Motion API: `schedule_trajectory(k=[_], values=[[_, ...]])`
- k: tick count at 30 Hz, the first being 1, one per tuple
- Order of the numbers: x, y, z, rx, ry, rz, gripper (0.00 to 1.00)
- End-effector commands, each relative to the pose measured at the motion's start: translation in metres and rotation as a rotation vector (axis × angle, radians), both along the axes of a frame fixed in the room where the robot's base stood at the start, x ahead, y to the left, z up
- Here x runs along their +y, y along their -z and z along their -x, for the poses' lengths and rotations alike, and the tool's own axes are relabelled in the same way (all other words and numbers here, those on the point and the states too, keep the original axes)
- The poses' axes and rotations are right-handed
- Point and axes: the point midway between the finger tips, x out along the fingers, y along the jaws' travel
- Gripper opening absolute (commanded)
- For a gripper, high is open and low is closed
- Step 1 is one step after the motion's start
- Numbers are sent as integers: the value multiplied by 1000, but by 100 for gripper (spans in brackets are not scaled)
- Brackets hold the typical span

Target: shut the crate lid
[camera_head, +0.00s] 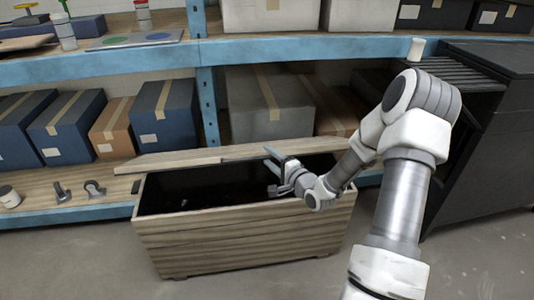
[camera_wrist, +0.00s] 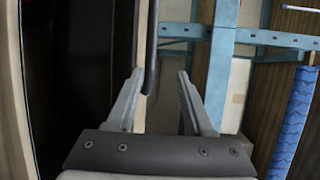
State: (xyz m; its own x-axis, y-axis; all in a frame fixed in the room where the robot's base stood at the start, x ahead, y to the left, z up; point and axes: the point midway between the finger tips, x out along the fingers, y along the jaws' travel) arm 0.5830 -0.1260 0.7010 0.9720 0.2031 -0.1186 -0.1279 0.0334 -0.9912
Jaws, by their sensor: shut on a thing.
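The wooden crate (camera_head: 240,238) stands on the floor in front of the shelving, its dark inside showing. Its lid (camera_head: 180,160) stands up along the far side, seen nearly edge-on, so the crate is open. My gripper (camera_head: 272,158) reaches over the crate from the right, with its fingers at the lid's edge. In the wrist view the fingers (camera_wrist: 161,75) are a little apart, shut on the lid (camera_wrist: 152,45), whose edge runs between them; the exact contact is hard to see. The crate's dark inside (camera_wrist: 75,70) is on the left there.
A blue-framed shelf (camera_head: 100,65) holds several boxes, such as a grey one (camera_head: 265,105), close behind the crate. Small metal parts (camera_head: 93,188) lie on the lower shelf at left. A black cabinet (camera_head: 490,150) stands at right. The floor (camera_head: 90,265) in front is clear.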

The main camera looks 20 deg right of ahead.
Motion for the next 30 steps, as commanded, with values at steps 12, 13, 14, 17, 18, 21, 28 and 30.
schedule_trajectory(k=[12, 13, 14, 17, 18, 21, 28, 30], values=[[-9, 17, 23, -2, 4, 0, 47], [-10, 18, 25, -1, 4, 0, 47], [-10, 19, 27, -1, 4, 0, 47], [-11, 23, 32, -1, 3, 1, 47], [-12, 25, 34, -1, 2, 1, 47], [-13, 29, 40, -1, 3, 0, 47], [-17, 38, 53, 0, 2, -1, 47], [-19, 41, 57, 0, 3, 0, 47]])
